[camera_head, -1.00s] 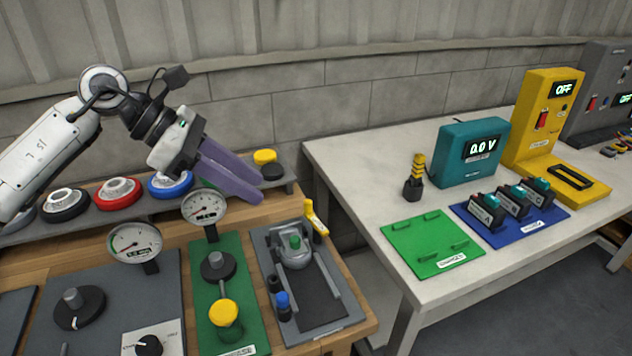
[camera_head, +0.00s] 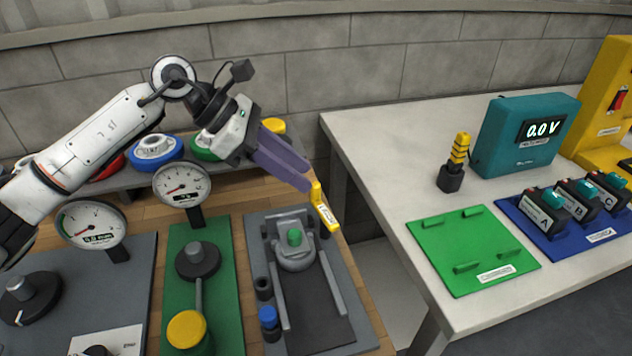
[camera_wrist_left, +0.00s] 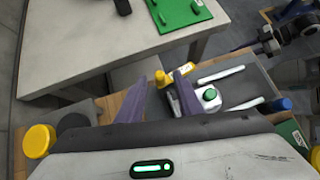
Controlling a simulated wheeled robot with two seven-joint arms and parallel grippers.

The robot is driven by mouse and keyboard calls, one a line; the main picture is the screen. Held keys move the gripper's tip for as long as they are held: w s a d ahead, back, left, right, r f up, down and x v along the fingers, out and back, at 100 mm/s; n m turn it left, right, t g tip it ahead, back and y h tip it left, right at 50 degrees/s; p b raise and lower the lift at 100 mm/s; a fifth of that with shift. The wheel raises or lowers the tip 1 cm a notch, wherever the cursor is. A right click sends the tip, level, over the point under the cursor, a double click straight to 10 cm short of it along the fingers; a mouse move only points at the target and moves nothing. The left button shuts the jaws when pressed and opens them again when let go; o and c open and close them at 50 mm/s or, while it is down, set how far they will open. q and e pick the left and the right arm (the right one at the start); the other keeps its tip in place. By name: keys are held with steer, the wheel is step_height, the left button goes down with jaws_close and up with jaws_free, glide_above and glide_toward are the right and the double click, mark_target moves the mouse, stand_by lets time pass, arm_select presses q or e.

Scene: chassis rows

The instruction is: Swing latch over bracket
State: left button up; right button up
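The yellow latch (camera_head: 323,207), with a white label, stands tilted at the back right corner of a grey fixture plate. The likely bracket is the grey fixture with a green knob (camera_head: 295,250) on that plate; the label is too small to read. My left gripper (camera_head: 307,180), with purple fingers, is just above and behind the latch. In the left wrist view its fingers (camera_wrist_left: 163,82) are apart, with the yellow latch (camera_wrist_left: 160,77) showing between and beyond them. Whether they touch it I cannot tell. A dark jointed shape (camera_wrist_left: 275,40) at top right there looks like my right arm; its fingers are unclear.
Blue-capped (camera_head: 269,318) and black posts stand left of the fixture. Gauges (camera_head: 182,184) and a green panel with a yellow knob (camera_head: 187,329) lie further left. A gap separates this bench from the white table (camera_head: 385,150) with the green board (camera_head: 470,248).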

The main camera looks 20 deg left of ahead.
mark_target(324, 205)
arm_select(q)
steer(key=x, duration=0.5)
steer(key=shift+f, duration=0.1)
jaws_close()
